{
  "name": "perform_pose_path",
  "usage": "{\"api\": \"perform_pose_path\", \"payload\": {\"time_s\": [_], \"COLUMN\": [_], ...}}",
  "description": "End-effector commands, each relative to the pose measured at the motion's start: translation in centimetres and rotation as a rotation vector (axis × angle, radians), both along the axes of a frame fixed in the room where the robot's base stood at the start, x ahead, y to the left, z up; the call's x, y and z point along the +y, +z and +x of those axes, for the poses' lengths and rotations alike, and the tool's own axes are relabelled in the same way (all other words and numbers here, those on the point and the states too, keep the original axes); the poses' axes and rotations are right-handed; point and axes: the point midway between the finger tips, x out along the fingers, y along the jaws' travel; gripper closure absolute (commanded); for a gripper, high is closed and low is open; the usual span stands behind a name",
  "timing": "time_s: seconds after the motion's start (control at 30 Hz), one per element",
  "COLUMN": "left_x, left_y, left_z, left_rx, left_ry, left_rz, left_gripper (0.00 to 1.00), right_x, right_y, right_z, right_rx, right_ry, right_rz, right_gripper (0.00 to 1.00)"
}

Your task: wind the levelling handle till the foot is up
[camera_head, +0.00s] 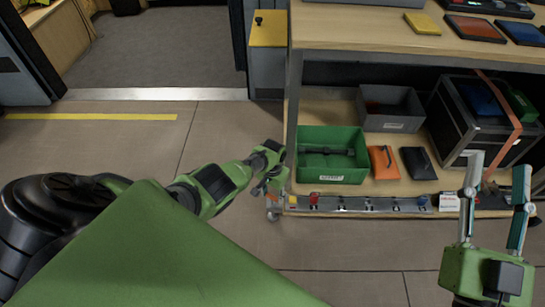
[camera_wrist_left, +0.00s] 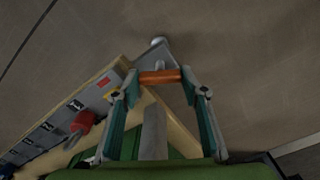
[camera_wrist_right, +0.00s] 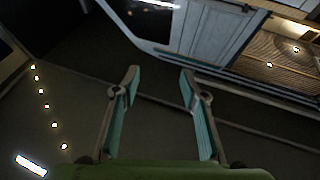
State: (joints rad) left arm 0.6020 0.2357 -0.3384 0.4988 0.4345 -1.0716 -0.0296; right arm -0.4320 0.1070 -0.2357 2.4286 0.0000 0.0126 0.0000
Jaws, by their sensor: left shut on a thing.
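The levelling handle (camera_wrist_left: 160,77) is an orange grip on a grey metal part at the corner of the bench's lower shelf. My left gripper (camera_wrist_left: 158,88) is shut on it, with one finger at each end of the grip. In the head view the left gripper (camera_head: 268,183) is beside the bench's front left leg and partly hides the handle. A small pale foot (camera_wrist_left: 158,42) shows beyond the handle near the floor; I cannot tell whether it touches. My right gripper (camera_head: 497,185) is open and empty in front of the shelf; its open fingers (camera_wrist_right: 160,85) also show in the right wrist view.
The lower shelf holds a green bin (camera_head: 333,178), a grey bin (camera_head: 390,122), an orange book (camera_head: 383,170), a dark book (camera_head: 418,163) and a strapped black case (camera_head: 455,120). A strip with several coloured knobs (camera_head: 385,204) runs along its front. The floor (camera_head: 110,140) at left is clear.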

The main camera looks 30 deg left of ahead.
Motion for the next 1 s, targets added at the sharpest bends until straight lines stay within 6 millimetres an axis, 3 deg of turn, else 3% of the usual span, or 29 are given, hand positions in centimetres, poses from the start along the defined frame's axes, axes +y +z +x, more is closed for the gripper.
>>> {"api": "perform_pose_path", "payload": {"time_s": [0.5, 1.0], "left_x": [-0.1, -0.1], "left_y": [0.0, 0.0], "left_z": [-0.2, -0.1], "left_rx": [0.005, 0.005], "left_ry": [0.493, 0.967], "left_rz": [-0.001, 0.0], "left_gripper": [0.81, 0.81], "right_x": [-0.2, -0.3], "right_y": [-4.0, -5.9], "right_z": [1.3, 1.5], "right_rx": [0.194, 0.282], "right_ry": [-0.011, -0.016], "right_rz": [-0.054, -0.076], "right_gripper": [0.6, 0.6]}}
